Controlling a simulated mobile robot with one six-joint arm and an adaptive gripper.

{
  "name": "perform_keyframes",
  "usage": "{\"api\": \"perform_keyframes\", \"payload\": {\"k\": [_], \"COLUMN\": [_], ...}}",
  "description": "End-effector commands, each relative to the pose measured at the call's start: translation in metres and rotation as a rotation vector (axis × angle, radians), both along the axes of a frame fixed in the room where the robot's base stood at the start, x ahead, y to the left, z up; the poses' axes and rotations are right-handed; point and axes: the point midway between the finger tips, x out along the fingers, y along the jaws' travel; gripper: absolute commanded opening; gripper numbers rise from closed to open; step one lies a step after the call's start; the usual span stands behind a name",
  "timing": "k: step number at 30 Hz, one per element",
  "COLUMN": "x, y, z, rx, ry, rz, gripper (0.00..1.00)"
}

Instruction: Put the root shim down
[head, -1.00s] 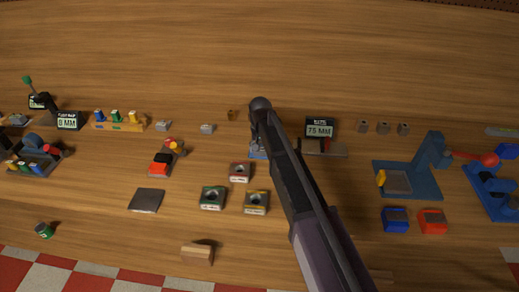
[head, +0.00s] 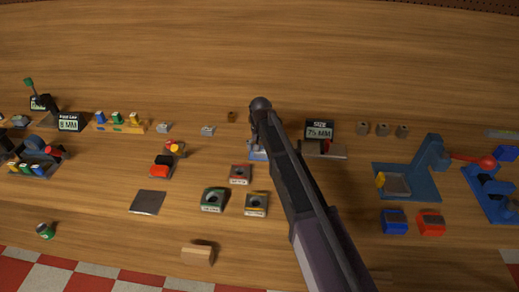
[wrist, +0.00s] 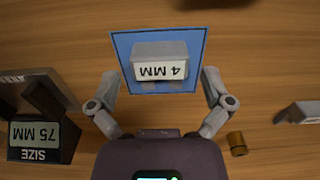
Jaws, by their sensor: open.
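The root shim appears to be the grey block marked 4 MM (wrist: 160,58). In the wrist view it rests on a square blue pad (wrist: 197,42). My gripper (wrist: 159,78) is open, with one finger on each side of the block and a visible gap to each.
A SIZE display reading 75 MM (head: 319,129) stands right of the pad on a grey stand, left in the wrist view (wrist: 38,138). Labelled blocks, one red-topped (head: 240,174), lie nearer. A small brown cylinder (wrist: 237,143) stands by the right finger. The table behind is clear.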

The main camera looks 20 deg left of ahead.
Motion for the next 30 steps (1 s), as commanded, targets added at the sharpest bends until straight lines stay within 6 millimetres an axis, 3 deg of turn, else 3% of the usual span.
{"api": "perform_keyframes", "payload": {"k": [30], "x": [0.0], "y": [0.0], "z": [0.088], "rx": [0.0], "ry": [0.0], "rz": [0.0], "gripper": [1.0]}}
